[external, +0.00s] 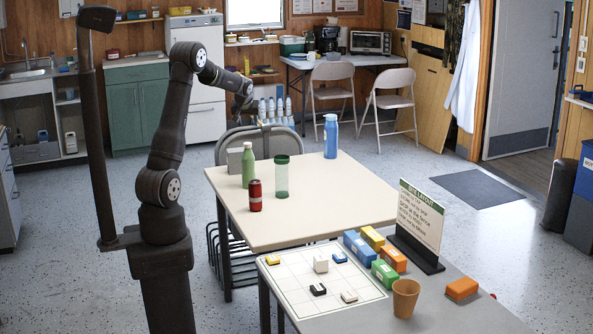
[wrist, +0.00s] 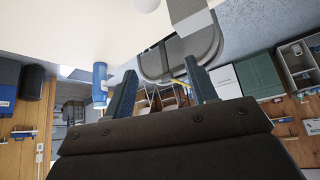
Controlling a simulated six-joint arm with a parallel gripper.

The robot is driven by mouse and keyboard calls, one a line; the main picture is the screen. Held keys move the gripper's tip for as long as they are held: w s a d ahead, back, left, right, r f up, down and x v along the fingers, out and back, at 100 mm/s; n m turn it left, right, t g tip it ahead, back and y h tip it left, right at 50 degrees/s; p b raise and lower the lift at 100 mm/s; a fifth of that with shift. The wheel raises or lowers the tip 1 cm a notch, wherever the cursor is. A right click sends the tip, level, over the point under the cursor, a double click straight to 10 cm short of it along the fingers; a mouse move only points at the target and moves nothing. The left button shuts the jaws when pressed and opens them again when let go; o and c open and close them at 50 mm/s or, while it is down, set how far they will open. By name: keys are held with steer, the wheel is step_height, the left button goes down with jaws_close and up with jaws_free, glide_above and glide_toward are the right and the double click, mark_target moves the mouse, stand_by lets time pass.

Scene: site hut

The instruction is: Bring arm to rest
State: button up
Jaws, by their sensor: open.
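My arm rises on the left of the external view, bends at a high elbow and reaches right and down. My gripper (external: 262,121) hangs in the air over the far edge of the cream table (external: 330,212), near the grey chair back. In the wrist view my gripper (wrist: 160,66) shows two dark fingers spread apart with nothing held between them. The blue bottle (external: 331,136) stands upright on the table to its right; it also shows in the wrist view (wrist: 100,85), beside one finger and apart from the jaws. The picture there looks inverted.
A green bottle (external: 248,166), a red can (external: 255,196) and a clear green tumbler (external: 282,177) stand on the table. The front table holds a white grid sheet (external: 290,290), coloured blocks, a sign (external: 418,218) and a brown cup (external: 405,298). A chair (external: 232,148) stands behind.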

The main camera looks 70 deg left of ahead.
step_height(320, 180, up, 10)
steer(key=r, duration=0.1)
steer(key=w+d+m+t+h, duration=0.1)
steer(key=w+d+m, duration=0.1)
steer(key=w+d, duration=0.5)
steer(key=w+d+m+t+h, duration=0.1)
steer(key=w+d, duration=0.5)
steer(key=d, duration=1)
steer(key=w+d+m+t, duration=0.1)
steer(key=w+d+m, duration=0.3)
steer(key=w+d, duration=0.3)
steer(key=d+f, duration=0.1)
steer(key=d, duration=0.3)
steer(key=shift+w+d+h, duration=0.15)
steer(key=shift+w+h, duration=0.15)
steer(key=shift+h, duration=0.1)
